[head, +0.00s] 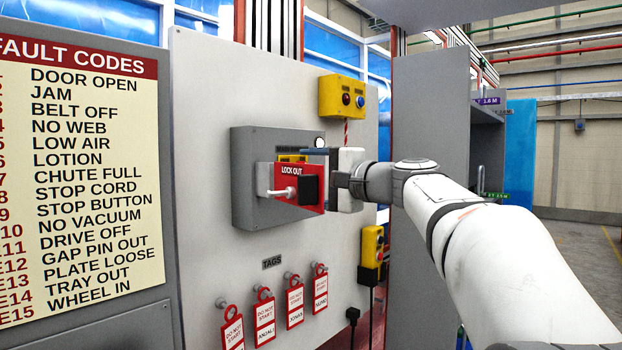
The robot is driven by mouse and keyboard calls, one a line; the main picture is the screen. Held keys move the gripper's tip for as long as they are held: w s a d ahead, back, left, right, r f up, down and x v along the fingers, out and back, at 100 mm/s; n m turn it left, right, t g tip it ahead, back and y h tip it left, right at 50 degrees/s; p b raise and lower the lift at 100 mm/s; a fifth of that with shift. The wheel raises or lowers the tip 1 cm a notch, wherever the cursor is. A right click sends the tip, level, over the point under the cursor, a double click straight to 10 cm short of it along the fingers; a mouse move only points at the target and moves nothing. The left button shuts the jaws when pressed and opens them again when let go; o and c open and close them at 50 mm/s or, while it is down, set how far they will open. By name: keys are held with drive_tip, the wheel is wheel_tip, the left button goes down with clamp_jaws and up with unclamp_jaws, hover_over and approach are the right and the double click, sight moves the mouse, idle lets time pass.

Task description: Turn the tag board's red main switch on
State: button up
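The tag board (205,90) is a pale upright panel. A grey switch box (251,208) is fixed on its upper part. On the box's front is a red plate marked LOCK OUT (290,170), with a white peg (281,193) sticking out and a yellow label partly covered behind it. I cannot make out the red main switch handle or its position. My gripper (312,172) is at the right side of the box, pointing left. Its fingers appear apart, a dark one above and a black block lower down, in front of the red plate. Contact cannot be told.
Several red-and-white tags (265,318) hang on pegs below the box. A yellow two-button box (342,97) sits above right, another yellow box (372,247) lower right. A fault codes board (80,170) stands left. A grey cabinet (430,110) stands right behind my arm.

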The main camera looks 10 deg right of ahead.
drive_tip(key=b+v, duration=0.1)
drive_tip(key=v, duration=0.6)
